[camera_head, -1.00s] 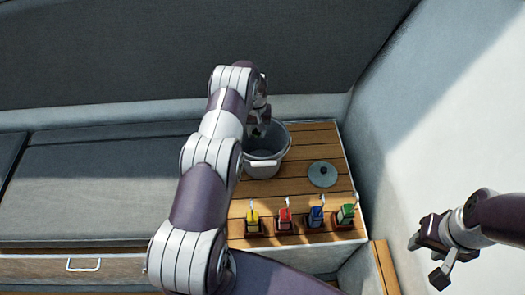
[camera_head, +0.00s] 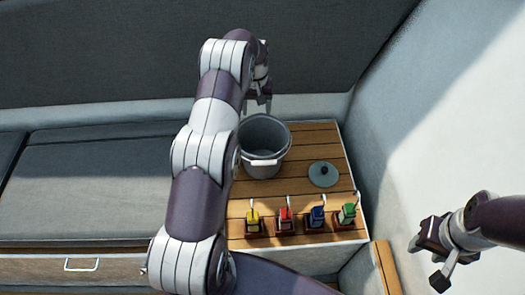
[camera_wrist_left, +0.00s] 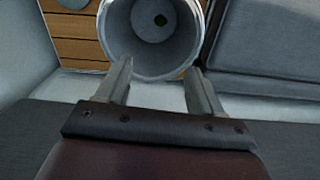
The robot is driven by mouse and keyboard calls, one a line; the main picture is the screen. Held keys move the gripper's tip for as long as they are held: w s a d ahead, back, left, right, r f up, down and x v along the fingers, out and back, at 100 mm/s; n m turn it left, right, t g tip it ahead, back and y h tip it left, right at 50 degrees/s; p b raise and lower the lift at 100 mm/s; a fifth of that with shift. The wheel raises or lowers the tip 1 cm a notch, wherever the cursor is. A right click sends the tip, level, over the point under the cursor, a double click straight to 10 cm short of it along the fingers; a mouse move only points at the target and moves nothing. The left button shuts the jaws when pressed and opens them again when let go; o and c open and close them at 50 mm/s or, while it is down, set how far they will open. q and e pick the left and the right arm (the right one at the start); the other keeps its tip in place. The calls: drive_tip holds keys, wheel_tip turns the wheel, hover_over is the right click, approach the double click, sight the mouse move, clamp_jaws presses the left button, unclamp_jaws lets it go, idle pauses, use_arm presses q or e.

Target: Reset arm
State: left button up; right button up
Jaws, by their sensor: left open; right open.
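My left arm reaches in from the bottom of the head view, and its gripper (camera_head: 258,103) is above the far rim of a grey pot (camera_head: 264,165). In the left wrist view the two fingers of the left gripper (camera_wrist_left: 160,85) are spread apart with nothing between them. My right gripper (camera_head: 428,260) hangs at the right of the head view, open and empty, away from the table.
The slatted wooden table (camera_head: 310,145) holds a round grey lid (camera_head: 323,174) right of the pot. A row of yellow (camera_head: 252,220), red (camera_head: 285,219), blue (camera_head: 317,217) and green (camera_head: 347,214) items stands along its front edge. Grey cushions (camera_head: 90,185) lie left; a pale wall (camera_head: 450,130) rises right.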

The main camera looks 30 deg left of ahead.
use_arm(q)
wheel_tip(320, 180, up, 2)
drive_tip(key=shift+r+p, duration=0.15)
drive_tip(key=shift+p, duration=0.3)
drive_tip(key=s+d+r+m, duration=0.2)
drive_tip(key=s+d, duration=0.3)
drive_tip(key=s, duration=0.4)
drive_tip(key=s+d+r+m+t, duration=0.1)
drive_tip(key=s+d+r, duration=0.3)
drive_tip(key=s, duration=0.5)
drive_tip(key=s+d+r+m, duration=0.2)
drive_tip(key=s+d+r, duration=0.1)
drive_tip(key=s+d, duration=0.4)
drive_tip(key=shift+s+d+m, duration=0.2)
drive_tip(key=shift+s+m, duration=0.1)
drive_tip(key=shift+s, duration=0.7)
drive_tip(key=shift+r, duration=0.15)
